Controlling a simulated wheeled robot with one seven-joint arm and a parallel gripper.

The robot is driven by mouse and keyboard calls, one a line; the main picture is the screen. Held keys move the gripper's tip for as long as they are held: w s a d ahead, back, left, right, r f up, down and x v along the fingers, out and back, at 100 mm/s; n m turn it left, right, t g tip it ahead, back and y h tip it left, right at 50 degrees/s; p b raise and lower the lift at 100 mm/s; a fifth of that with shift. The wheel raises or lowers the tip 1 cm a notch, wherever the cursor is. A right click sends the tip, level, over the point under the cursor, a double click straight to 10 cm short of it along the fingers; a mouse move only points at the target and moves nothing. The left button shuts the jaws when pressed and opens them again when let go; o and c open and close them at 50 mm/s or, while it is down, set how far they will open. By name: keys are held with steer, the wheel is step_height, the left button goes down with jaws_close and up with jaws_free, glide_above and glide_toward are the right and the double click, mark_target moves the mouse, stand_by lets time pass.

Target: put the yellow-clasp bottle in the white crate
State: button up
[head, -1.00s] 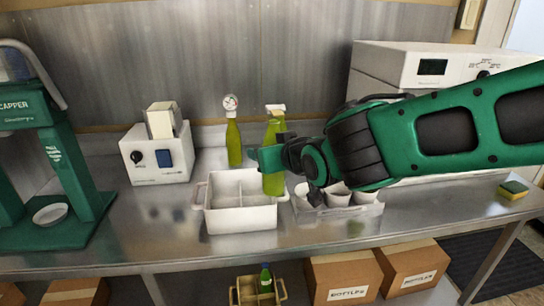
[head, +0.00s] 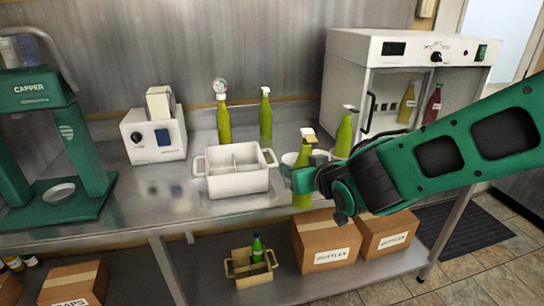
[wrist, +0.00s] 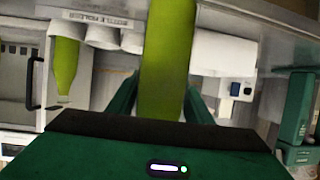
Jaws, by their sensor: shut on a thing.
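My gripper (head: 303,180) is shut on a green bottle (head: 302,199) with a yellowish clasp at its top. The bottle is upright, to the right of the white crate and apart from it in the head view. The bottle also fills the middle of the wrist view (wrist: 168,60), between my two fingers; its ends are cut off there. The white crate (head: 238,184) stands on the steel bench, with a divider and side handles. The part of it that I can see inside looks empty.
Other green bottles stand behind: one with a gauge (head: 223,122), one behind the crate (head: 265,118), one to the right (head: 344,138). White cups (head: 290,160) are partly hidden behind my held bottle. A white cabinet (head: 405,50) is at right, a green capper (head: 85,140) at left.

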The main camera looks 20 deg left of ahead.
steer(key=w+d+f+m+h, duration=0.2)
steer(key=w+d+f, duration=0.2)
steer(key=d+f, duration=0.4)
steer(key=w+d+f+m+t+h, duration=0.1)
steer(key=d+f, duration=0.6)
steer(key=d, duration=1.1)
steer(key=w+d+f+m+t+h, duration=0.1)
steer(key=w+d+f+m+h, duration=0.2)
steer(key=w+d+f, duration=0.4)
steer(key=d+f+h, duration=0.1)
steer(key=d, duration=0.5)
steer(key=shift+w+d+f+m, duration=0.3)
steer(key=shift+d+m, duration=0.1)
steer(key=shift+s, duration=0.1)
